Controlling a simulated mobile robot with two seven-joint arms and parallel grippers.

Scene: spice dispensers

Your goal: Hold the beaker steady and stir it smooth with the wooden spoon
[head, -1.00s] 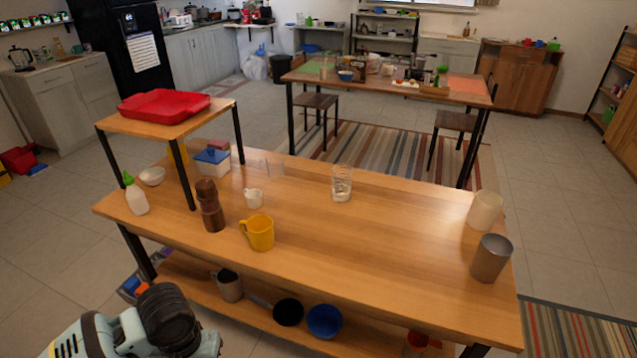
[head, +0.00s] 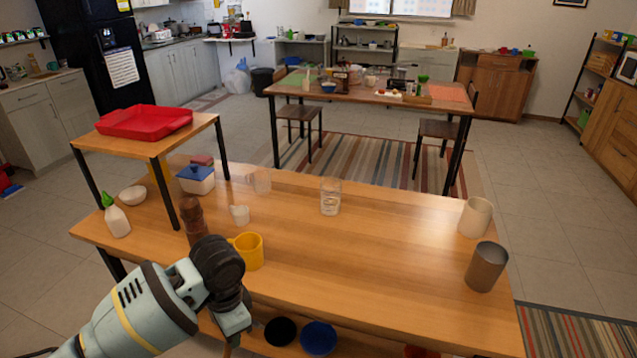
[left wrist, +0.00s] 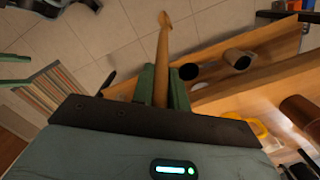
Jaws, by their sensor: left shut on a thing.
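A clear glass beaker (head: 330,197) with a little clear content stands upright near the middle of the table. In the left wrist view my left gripper (left wrist: 160,82) is shut on a wooden spoon (left wrist: 163,50), which is a long, thin, light brown stick between the fingers. In the head view my left arm reaches in at the lower left, in front of the table's near edge, apart from the beaker; the fingers and spoon are hidden there.
The table (head: 380,250) is clear between the beaker and the grey cup (head: 486,267). A cream cup (head: 475,217) stands behind that. A yellow mug (head: 250,251), brown mill (head: 194,220), small white cup (head: 239,215) and another clear glass (head: 261,181) stand left of the beaker.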

